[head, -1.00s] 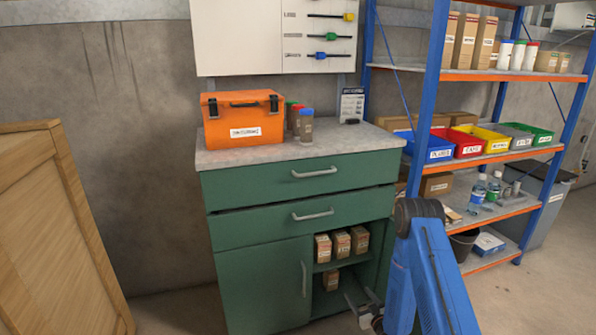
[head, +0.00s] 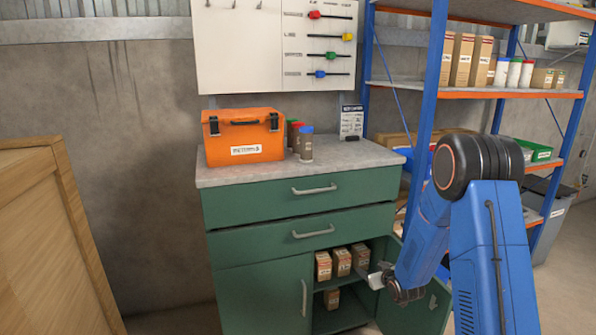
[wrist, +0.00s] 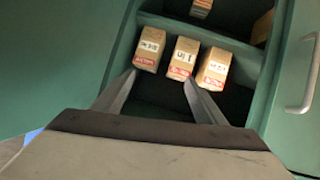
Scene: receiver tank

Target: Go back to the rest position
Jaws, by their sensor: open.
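My gripper (head: 379,281) is in front of the open right compartment of the green cabinet (head: 255,262), low in the head view. In the wrist view my gripper (wrist: 158,82) is open, with its two fingers spread and nothing held between them. Small brown boxes (head: 341,262) stand on the cabinet's inner shelf, left of my gripper. In the wrist view the boxes (wrist: 183,58) appear beyond the fingertips, apparently apart from them. One more box (head: 332,299) stands on the level below.
The cabinet's open door (head: 420,305) is close to my arm on the right. An orange toolbox (head: 243,138) and several capped jars (head: 306,146) stand on the countertop. A blue shelf rack (head: 436,60) stands right, and a wooden crate (head: 50,220) stands left.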

